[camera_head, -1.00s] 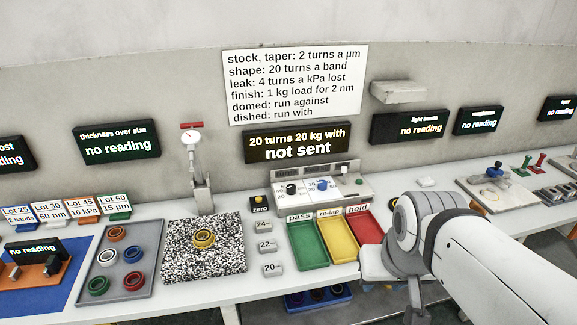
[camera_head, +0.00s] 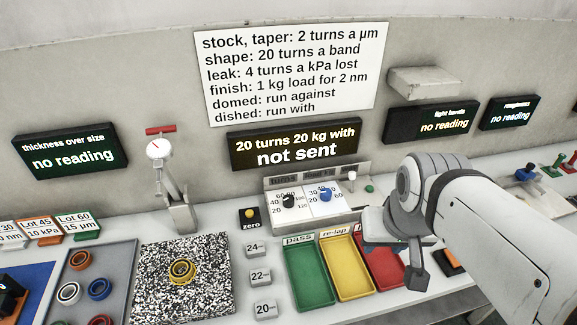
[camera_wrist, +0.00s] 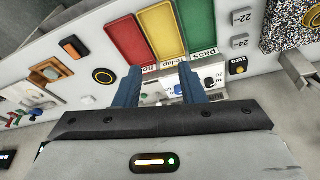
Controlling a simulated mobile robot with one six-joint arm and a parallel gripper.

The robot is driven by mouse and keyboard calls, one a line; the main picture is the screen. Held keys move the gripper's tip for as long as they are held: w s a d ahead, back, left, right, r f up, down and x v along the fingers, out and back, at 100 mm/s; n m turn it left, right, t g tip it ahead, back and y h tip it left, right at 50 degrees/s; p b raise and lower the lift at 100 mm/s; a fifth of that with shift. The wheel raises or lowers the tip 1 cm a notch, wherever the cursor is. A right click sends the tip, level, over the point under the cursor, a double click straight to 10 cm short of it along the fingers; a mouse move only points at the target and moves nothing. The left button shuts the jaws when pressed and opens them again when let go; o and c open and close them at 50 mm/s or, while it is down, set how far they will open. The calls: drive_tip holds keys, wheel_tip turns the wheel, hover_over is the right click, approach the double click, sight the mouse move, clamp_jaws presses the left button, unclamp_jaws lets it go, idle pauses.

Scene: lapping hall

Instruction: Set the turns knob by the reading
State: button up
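The turns knob (camera_head: 288,201) is black, on the left dial of the control panel (camera_head: 312,222); its pointer is too small to read surely. A blue knob (camera_head: 325,194) is on the dial beside it. The panel display (camera_head: 294,146) reads "20 turns 20 kg with" and "not sent". The thickness over size display (camera_head: 70,149) shows "no reading". The rule board (camera_head: 290,68) gives "stock, taper: 2 turns a µm". My gripper (camera_wrist: 158,70) is open and empty, its blue fingers apart. In the head view it is to the right of the panel, partly hidden by my arm.
A gauge with a red handle (camera_head: 160,130) stands behind the speckled plate (camera_head: 205,300), which bears a yellow ring (camera_head: 182,271). Green pass (camera_head: 311,275), yellow re-lap (camera_head: 346,268) and red hold (camera_head: 378,262) trays are in front of the panel. A zero button (camera_head: 249,214) is at its left.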

drive_tip(key=shift+o, duration=0.4)
drive_tip(key=shift+d, duration=0.1)
drive_tip(key=shift+o, duration=0.8)
drive_tip(key=shift+w, duration=0.25)
drive_tip(key=shift+o, duration=1.1)
drive_tip(key=w+a+n+g+b, duration=0.1)
drive_tip(key=w+a+n, duration=0.2)
drive_tip(key=w, duration=1.1)
drive_tip(key=shift+a, duration=0.25)
drive_tip(key=n+g+b, duration=0.2)
drive_tip(key=n, duration=0.5)
hover_over(288, 197)
drive_tip(key=f, duration=1.7)
drive_tip(key=shift+s+d+f, duration=0.25)
drive_tip(key=shift+s+d, duration=0.05)
drive_tip(key=f, duration=0.2)
drive_tip(key=f+p, duration=0.1)
drive_tip(key=f, duration=0.4)
drive_tip(key=shift+w+a+f, duration=0.2)
drive_tip(key=shift+a+f, duration=0.05)
drive_tip(key=shift+f+p, duration=0.3)
drive_tip(key=shift+f, duration=0.3)
